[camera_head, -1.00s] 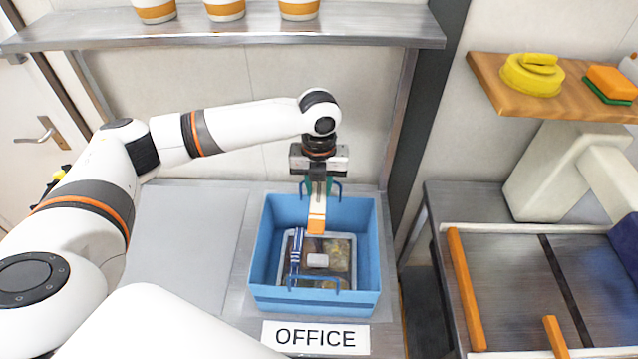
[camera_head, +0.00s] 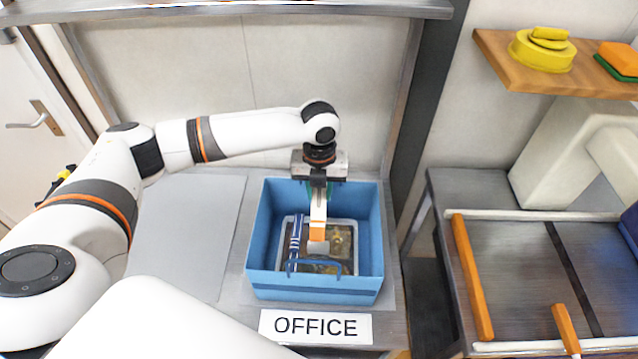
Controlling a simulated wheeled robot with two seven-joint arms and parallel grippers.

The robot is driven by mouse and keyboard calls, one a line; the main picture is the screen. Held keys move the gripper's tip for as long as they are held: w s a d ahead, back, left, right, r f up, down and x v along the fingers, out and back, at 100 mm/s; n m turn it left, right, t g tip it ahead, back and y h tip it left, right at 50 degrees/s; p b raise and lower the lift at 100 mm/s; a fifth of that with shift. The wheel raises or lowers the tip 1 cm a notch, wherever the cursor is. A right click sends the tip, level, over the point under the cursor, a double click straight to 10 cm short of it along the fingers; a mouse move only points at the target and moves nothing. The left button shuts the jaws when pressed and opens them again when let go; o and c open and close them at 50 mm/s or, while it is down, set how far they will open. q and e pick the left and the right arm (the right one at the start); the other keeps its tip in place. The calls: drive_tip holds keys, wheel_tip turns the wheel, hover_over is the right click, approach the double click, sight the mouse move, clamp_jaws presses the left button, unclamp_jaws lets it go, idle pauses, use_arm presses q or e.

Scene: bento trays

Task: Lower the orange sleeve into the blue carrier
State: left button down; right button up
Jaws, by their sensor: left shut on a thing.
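The blue carrier (camera_head: 262,235) is an open box on the grey counter, with thin blue handles at its far and near sides. My left gripper (camera_head: 318,192) comes down over the carrier from above, near its far side. It is shut on the orange sleeve (camera_head: 317,230), a narrow upright piece, white above with an orange lower end. The sleeve hangs inside the carrier's outline, with its lower end over the tray (camera_head: 355,262) in there. I cannot tell whether it touches the tray. My right gripper is not in view.
A blue-and-white striped sleeve (camera_head: 295,240) lies at the left of the tray in the carrier. An OFFICE sign (camera_head: 315,326) is in front. A grey mat (camera_head: 185,235) lies clear at left. A side table with orange bars (camera_head: 472,280) stands at right.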

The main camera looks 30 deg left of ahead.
use_arm(q)
drive_tip(key=f, duration=0.2)
drive_tip(key=f+b, duration=0.1)
drive_tip(key=shift+s+f, duration=0.25)
drive_tip(key=shift+w+f+b, duration=0.25)
drive_tip(key=shift+f+b, duration=0.3)
drive_tip(key=shift+f, duration=0.75)
drive_tip(key=shift+s+f+b, duration=0.15)
drive_tip(key=shift+f+b, duration=0.5)
drive_tip(key=shift+f, duration=0.6)
drive_tip(key=shift+s+f+b, duration=0.25)
drive_tip(key=shift+f, duration=0.25)
drive_tip(key=shift+s+f+b, duration=0.2)
drive_tip(key=shift+f+b, duration=0.05)
drive_tip(key=shift+f, duration=0.2)
drive_tip(key=shift+w+f, duration=0.4)
drive_tip(key=shift+f, duration=0.25)
drive_tip(key=shift+f+b, duration=0.25)
drive_tip(key=shift+b, duration=0.05)
